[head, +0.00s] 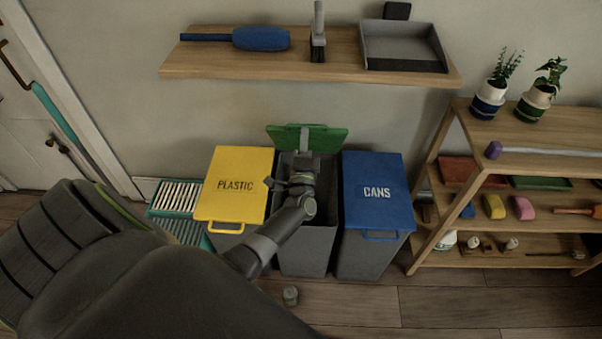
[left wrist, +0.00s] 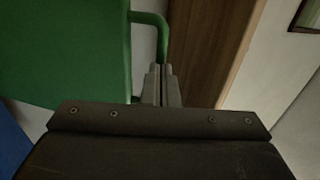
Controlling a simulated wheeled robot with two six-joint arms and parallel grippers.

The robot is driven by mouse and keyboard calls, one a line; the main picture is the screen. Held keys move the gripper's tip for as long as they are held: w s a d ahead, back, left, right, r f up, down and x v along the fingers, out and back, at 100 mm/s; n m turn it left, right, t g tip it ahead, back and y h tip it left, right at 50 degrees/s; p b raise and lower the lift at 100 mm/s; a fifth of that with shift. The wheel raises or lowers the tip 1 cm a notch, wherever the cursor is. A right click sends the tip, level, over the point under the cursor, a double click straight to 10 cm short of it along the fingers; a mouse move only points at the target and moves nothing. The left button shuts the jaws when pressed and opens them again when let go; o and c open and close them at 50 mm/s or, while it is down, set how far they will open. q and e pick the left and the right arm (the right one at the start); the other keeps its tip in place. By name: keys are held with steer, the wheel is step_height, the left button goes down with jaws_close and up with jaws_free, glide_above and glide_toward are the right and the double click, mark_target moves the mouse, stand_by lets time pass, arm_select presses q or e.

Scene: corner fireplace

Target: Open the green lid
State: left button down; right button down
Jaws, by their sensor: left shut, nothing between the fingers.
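The green lid (head: 333,138) stands raised at the back of the middle grey bin (head: 303,258), against the wall side, and the bin's mouth is uncovered. My left gripper (head: 303,160) is at the raised lid, above the bin's opening. In the left wrist view the green lid (left wrist: 65,50) fills the upper left, and its green handle (left wrist: 160,30) curves out beside my shut fingertips (left wrist: 161,84). The fingers look close to the handle; I cannot tell whether they touch it. My right gripper is not in view.
A yellow-lidded plastic bin (head: 236,170) stands left and a blue-lidded cans bin (head: 378,175) right, both closed. A wooden shelf (head: 340,68) hangs above. A rack (head: 500,130) stands at right.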

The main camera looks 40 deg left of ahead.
arm_select(q)
steer(key=w+a+r+p, duration=0.1)
steer(key=w+p, duration=0.1)
steer(key=w+a+r+g+p, duration=0.1)
steer(key=w+r, duration=0.1)
steer(key=w+a+r+g+p, duration=0.1)
steer(key=w+r+p, duration=0.1)
steer(key=shift+w+a+h+p, duration=0.2)
steer(key=shift+a+h+p, duration=0.1)
steer(key=shift+a+p, duration=0.1)
steer(key=shift+r+p+x, duration=0.2)
steer(key=shift+p+x, duration=0.35)
steer(key=shift+x, duration=1)
